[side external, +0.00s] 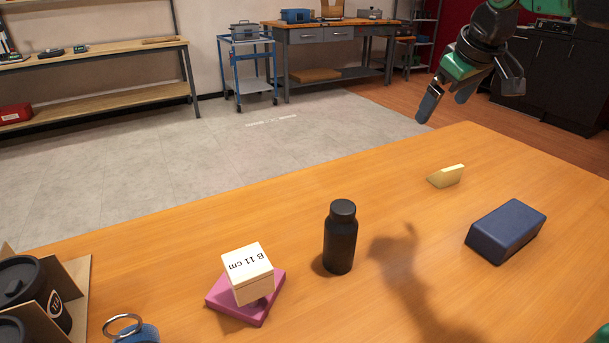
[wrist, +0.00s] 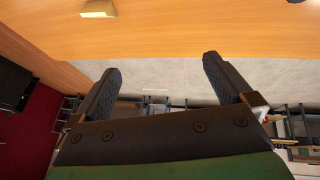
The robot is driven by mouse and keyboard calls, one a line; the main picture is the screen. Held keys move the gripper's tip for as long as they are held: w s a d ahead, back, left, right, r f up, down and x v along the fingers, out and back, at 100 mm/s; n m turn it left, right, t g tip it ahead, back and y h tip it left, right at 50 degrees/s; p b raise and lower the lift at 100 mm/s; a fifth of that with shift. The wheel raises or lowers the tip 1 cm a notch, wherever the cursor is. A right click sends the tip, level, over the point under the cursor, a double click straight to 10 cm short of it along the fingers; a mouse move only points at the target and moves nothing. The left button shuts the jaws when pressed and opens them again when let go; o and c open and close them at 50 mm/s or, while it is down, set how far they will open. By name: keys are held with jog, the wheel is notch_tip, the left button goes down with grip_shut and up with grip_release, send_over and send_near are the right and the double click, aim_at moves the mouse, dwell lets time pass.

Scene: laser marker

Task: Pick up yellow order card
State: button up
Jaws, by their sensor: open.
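A small pale-yellow wedge-shaped piece (side external: 446,176), which looks like the yellow order card, stands on the wooden table towards its far right edge. My gripper (side external: 470,92) is high above the far edge of the table, up and to the right of the yellow piece in the side view. Its two dark fingers (wrist: 162,66) are spread apart with nothing between them, and the yellow piece lies outside them.
A dark blue box (side external: 506,230) lies to the right of the yellow piece. A black bottle (side external: 340,238) stands mid-table. A cream block marked "B 11 cm" (side external: 249,272) sits on a pink block (side external: 262,310). An open-sided holder with dark cups (side external: 75,290) is at the left. Table around the yellow piece is clear.

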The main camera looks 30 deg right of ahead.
jog(key=s+a+f, duration=0.2)
jog(key=f, duration=0.1)
jog(key=s+a+f+t+y, duration=0.1)
jog(key=s+a+f, duration=0.1)
jog(key=a+f, duration=0.1)
jog(key=s+a+f+t+y, duration=0.1)
jog(key=s+a+f, duration=0.1)
jog(key=a+f, duration=0.1)
jog(key=shift+s+f, duration=0.2)
jog(key=shift+f, duration=0.25)
jog(key=shift+s+f, duration=0.2)
jog(key=shift+f, duration=0.25)
jog(key=shift+c, duration=1.1)
jog(key=shift+s+a+f, duration=0.1)
jog(key=shift+f, duration=0.15)
jog(key=shift+c, duration=0.5)
